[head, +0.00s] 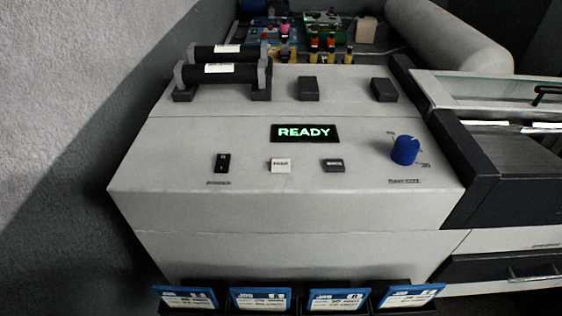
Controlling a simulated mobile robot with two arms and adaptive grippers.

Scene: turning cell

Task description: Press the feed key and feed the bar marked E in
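A light grey machine (200,200) fills the middle of the head view. Its display (303,133) reads READY in green. Below it are a black rocker switch (222,163), a white key (281,165) and a dark grey key (332,165). The lettering on both keys is too small to read, so I cannot tell which is the feed key. Two black bars with white labels, a rear bar (202,53) and a front bar (197,74), lie across dark end supports at the back left of the machine's top. I cannot read a letter on either label. Neither gripper is in view.
A blue knob (405,150) stands at the panel's right. Two dark blocks (308,88) (384,90) sit behind the display. Several blue-edged cards (261,299) stand along the front bottom. A dark cabinet with a glass lid (470,88) adjoins on the right. Small coloured parts lie behind.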

